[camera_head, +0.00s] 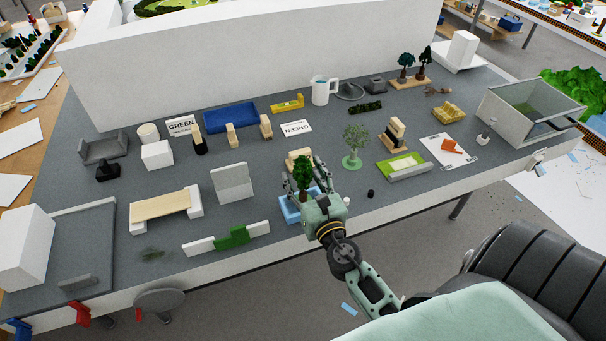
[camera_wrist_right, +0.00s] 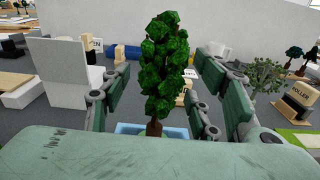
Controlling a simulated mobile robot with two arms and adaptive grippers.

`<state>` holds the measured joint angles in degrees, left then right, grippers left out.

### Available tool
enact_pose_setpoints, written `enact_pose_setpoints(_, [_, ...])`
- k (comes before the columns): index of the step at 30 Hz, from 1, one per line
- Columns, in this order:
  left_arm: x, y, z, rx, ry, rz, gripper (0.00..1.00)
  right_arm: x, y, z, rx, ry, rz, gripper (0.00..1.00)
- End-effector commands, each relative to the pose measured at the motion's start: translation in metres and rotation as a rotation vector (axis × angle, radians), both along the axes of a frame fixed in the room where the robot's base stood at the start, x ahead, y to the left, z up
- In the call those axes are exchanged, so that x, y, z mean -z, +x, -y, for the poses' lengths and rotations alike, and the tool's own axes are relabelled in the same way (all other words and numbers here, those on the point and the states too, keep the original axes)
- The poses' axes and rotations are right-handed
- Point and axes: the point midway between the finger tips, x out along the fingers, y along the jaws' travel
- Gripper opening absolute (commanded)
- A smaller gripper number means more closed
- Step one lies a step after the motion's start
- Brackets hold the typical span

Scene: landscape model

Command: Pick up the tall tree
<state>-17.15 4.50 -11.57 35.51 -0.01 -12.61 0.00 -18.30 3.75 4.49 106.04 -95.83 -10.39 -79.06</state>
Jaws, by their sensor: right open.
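The tall tree (camera_head: 303,170), dark green and leafy with a brown trunk, stands upright near the front edge of the table. It also fills the middle of the right wrist view (camera_wrist_right: 165,65). My right gripper (camera_head: 307,185) is open, its fingers apart on either side of the tree. In the right wrist view the fingers (camera_wrist_right: 160,100) show gaps to the foliage. My left gripper is not in view.
A paler, rounder tree (camera_head: 355,140) on a green base stands to the right. A grey upright panel (camera_head: 232,183) and a wooden-topped bench (camera_head: 161,206) stand to the left. A small black cylinder (camera_head: 371,193) is near the front edge. Bare grey tabletop lies between the pieces.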

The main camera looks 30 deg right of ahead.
Motion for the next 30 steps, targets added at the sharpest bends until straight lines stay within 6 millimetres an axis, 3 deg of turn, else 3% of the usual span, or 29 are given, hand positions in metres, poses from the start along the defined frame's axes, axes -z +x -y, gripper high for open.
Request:
enact_pose_setpoints(8, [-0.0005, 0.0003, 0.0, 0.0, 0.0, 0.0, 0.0, 0.0003, 0.0033, 0.0011, 0.0, 0.0, 0.0, 0.56])
enact_pose_setpoints(24, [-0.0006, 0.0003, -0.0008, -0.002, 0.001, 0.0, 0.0, 0.0003, 0.003, 0.001, 0.001, 0.001, 0.0, 0.09])
enact_pose_setpoints(30, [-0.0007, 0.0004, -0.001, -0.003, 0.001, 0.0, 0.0, 0.0, 0.003, 0.001, 0.001, 0.001, 0.0, 0.06])
